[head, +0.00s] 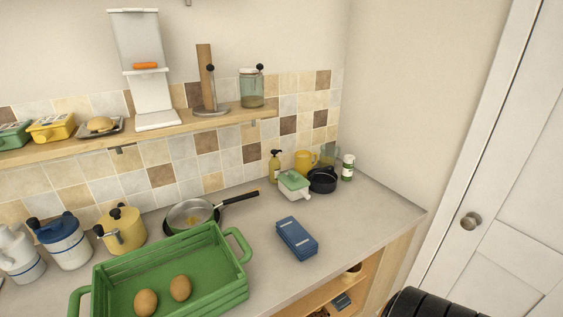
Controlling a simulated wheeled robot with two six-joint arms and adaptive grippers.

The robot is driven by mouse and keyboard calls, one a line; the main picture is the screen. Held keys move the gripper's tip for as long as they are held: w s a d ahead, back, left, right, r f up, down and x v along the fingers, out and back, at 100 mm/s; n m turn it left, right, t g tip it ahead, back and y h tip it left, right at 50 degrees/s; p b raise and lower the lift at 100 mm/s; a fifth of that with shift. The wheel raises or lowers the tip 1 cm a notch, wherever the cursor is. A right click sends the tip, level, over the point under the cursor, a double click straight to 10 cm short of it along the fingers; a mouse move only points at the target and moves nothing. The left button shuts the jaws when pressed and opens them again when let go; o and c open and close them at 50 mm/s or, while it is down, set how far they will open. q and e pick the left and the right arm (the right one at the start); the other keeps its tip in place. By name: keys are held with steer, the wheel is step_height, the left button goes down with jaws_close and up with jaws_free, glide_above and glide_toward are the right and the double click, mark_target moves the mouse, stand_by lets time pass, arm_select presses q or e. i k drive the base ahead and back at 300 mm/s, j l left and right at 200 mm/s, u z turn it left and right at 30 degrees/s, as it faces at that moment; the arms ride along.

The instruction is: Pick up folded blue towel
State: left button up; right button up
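The folded blue towel (297,239) lies flat on the grey counter, to the right of the green crate and near the counter's front edge. It shows as a small, dark blue rectangular stack with nothing on top of it. Neither of my grippers shows in the head view.
A green crate (205,268) holding two eggs (180,288) stands left of the towel. The counter (375,215) is clear to the towel's right. An open shelf lies below.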

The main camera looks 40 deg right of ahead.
mark_target(303, 244)
steer(key=z, duration=1.6)
